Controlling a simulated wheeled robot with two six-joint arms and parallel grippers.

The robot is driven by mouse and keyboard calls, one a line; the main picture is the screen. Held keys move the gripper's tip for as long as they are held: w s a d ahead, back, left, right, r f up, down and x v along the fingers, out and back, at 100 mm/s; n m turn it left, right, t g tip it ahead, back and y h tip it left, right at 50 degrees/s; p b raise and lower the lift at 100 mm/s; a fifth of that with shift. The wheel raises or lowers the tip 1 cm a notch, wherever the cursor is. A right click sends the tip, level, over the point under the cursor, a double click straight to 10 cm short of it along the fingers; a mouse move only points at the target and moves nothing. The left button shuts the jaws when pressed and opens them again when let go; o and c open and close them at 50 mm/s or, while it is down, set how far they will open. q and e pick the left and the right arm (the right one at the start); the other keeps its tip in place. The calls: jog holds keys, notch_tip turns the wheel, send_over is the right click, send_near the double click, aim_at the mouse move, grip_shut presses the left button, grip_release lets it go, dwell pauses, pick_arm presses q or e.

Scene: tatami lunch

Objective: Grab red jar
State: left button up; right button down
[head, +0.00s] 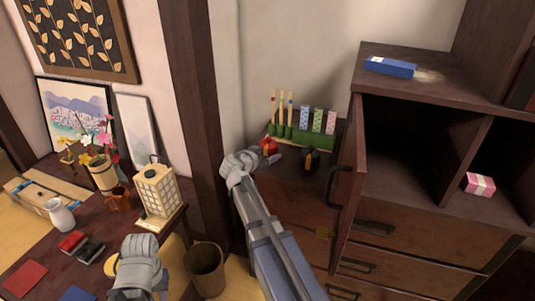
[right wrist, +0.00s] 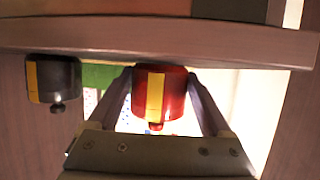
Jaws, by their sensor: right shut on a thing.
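The red jar (right wrist: 176,97), with a yellow label, is between the two fingers of my right gripper (right wrist: 160,80) in the right wrist view, which shows it upside down. The gripper is shut on it. In the head view the red jar (head: 268,146) shows just past my right gripper (head: 268,158), at the cabinet top beside the wall. Whether the jar touches the surface is not clear. My left gripper (head: 140,266) is at the bottom of the head view over the low table; its fingers are not clear.
A black jar (head: 311,158) with a yellow label stands just right of the red one. Behind them is a green rack (head: 290,134) with brushes and patterned blocks. An open cabinet door (head: 348,185) is close on the right. A lantern (head: 156,190) stands at left.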

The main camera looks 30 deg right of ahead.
aim_at(267, 144)
notch_tip(267, 144, up, 10)
jog(key=p, duration=0.9)
